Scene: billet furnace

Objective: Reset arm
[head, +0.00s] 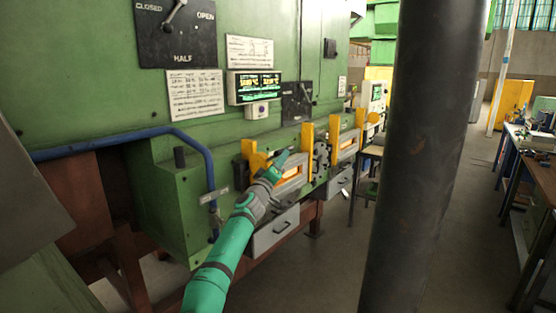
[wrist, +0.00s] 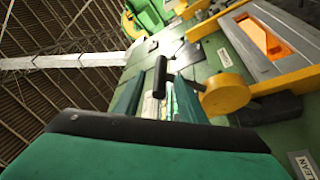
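My teal arm reaches up from the bottom of the head view, and my gripper (head: 281,160) is in front of the near furnace opening (head: 291,182), overlapping its yellow frame in the picture. In the wrist view my gripper (wrist: 157,98) shows two teal fingers standing apart, with a gap between them. A dark upright bar (wrist: 161,76) appears in line with the gap; I cannot tell how far beyond the fingers it is. I see nothing clasped. The glowing orange opening (wrist: 266,40) is at the upper right of the wrist view.
The green furnace wall (head: 110,85) carries a lever panel (head: 176,45) and a lit display (head: 255,88). A blue pipe (head: 110,140) and a grey drawer (head: 273,230) are close to my arm. A dark column (head: 415,150) stands right; open floor (head: 470,215) lies beyond it.

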